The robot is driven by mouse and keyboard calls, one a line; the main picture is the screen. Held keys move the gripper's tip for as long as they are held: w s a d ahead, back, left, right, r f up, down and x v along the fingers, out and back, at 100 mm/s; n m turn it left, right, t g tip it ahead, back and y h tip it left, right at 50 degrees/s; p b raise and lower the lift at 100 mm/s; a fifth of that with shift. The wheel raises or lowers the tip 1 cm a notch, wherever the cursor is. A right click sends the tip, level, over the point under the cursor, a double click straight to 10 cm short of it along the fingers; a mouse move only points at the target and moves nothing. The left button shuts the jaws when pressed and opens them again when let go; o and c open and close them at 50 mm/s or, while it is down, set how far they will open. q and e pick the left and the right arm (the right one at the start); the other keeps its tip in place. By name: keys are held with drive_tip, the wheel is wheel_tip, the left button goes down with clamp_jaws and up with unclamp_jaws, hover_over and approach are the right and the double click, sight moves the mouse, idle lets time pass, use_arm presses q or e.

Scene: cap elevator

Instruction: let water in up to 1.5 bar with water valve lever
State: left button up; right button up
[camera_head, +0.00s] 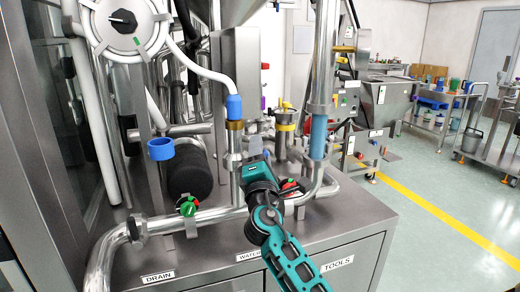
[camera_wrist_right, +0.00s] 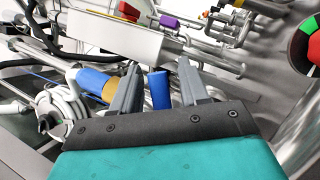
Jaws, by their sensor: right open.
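My right gripper (camera_head: 252,147) is in the middle of the head view, in front of the steel pipes; in the right wrist view its two fingers (camera_wrist_right: 158,72) are apart. A blue piece (camera_wrist_right: 160,90) shows between the fingers there; I cannot tell whether it is a lever or whether they touch it. A red and green valve knob (camera_head: 288,185) is partly hidden behind my right arm, above the "WATER" label (camera_head: 249,256). My left gripper is out of view.
Another red and green knob (camera_head: 187,206) sits on the pipe above the "DRAIN" label (camera_head: 158,277). A blue ring (camera_head: 160,149) and a hose with a blue and brass fitting (camera_head: 233,106) stand close by. Open floor (camera_head: 420,190) lies to the right.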

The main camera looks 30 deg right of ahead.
drive_tip(key=shift+w+d, duration=0.15)
drive_tip(key=shift+w, duration=0.1)
clamp_jaws()
idle(0.3)
